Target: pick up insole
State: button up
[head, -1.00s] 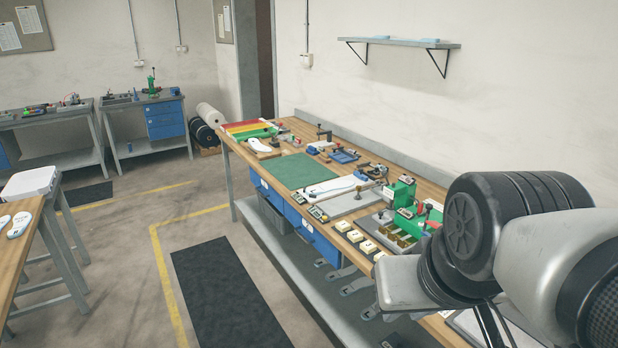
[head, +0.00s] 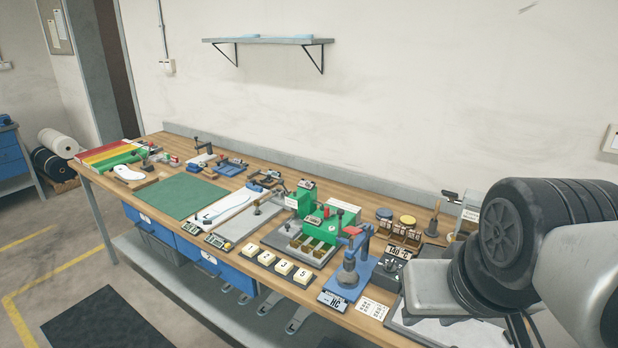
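A white insole-shaped piece (head: 128,173) lies on a small wooden block at the far left end of the workbench (head: 225,266). A long white piece (head: 222,207) lies beside the green mat; I cannot tell whether it is an insole. My arm shows large at the right edge, over the bench's near right end. The fingers of my gripper are not clearly visible, so its opening and anything in it cannot be made out.
A green mat (head: 178,197), a green machine (head: 318,225), a blue press (head: 350,270) and numbered tiles (head: 285,267) crowd the bench. A shelf (head: 268,41) hangs on the wall. The floor at the lower left has a dark mat (head: 100,325).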

aim_at(230, 203)
jog(key=i+j+z, duration=0.2)
jog(key=j+z, duration=0.2)
jog(key=j, duration=0.25)
jog(key=i+j+z, duration=0.2)
jog(key=j, duration=0.15)
jog(key=j+z, duration=0.3)
jog(key=j, duration=0.8)
jog(key=i+j, duration=0.1)
jog(key=j, duration=1.4)
jog(key=i+j+z, duration=0.1)
jog(key=j, duration=1.4)
